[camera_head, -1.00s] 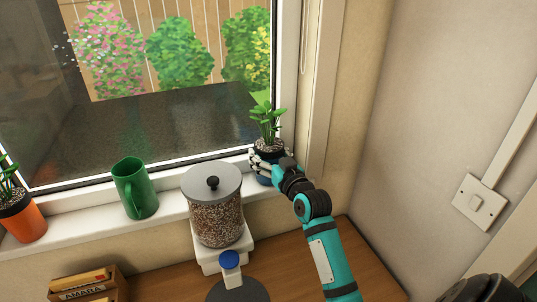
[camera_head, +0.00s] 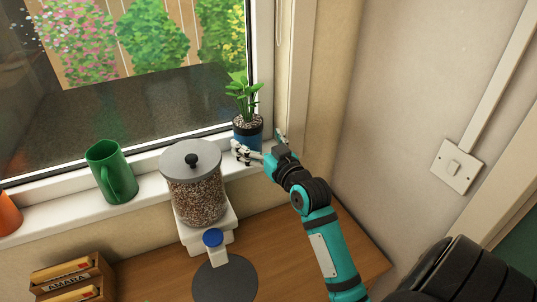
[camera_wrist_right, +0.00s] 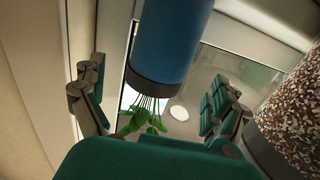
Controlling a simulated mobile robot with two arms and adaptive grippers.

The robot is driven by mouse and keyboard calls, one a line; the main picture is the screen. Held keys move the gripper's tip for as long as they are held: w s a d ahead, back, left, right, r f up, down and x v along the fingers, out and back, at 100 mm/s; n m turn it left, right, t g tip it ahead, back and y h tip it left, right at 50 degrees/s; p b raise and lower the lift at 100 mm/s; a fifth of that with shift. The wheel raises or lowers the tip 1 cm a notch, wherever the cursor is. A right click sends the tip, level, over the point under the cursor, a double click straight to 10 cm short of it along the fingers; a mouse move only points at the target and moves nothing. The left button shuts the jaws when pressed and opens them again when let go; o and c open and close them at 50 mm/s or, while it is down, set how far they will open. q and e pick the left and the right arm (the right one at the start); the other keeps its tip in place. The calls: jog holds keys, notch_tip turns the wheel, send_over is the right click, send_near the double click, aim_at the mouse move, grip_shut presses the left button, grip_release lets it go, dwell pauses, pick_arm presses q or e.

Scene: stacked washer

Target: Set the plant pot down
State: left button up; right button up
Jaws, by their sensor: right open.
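The plant pot (camera_head: 248,139) is blue with a dark rim and holds a green leafy plant (camera_head: 243,98). It stands upright on the right end of the white windowsill (camera_head: 150,186). My right gripper (camera_head: 259,146) is open just in front of the pot, with its fingers spread to either side. In the right wrist view the blue pot (camera_wrist_right: 171,45) appears upside down between the open fingers, with a gap on both sides. My left gripper is not in view.
A lidded glass jar (camera_head: 196,188) stands close to the left of my right gripper. A green mug (camera_head: 111,172) is further left on the sill. A wall is at right.

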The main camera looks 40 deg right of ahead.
jog(key=s+b, duration=0.1)
jog(key=s, duration=0.5)
jog(key=shift+s+a, duration=0.15)
jog(key=shift+a, duration=0.25)
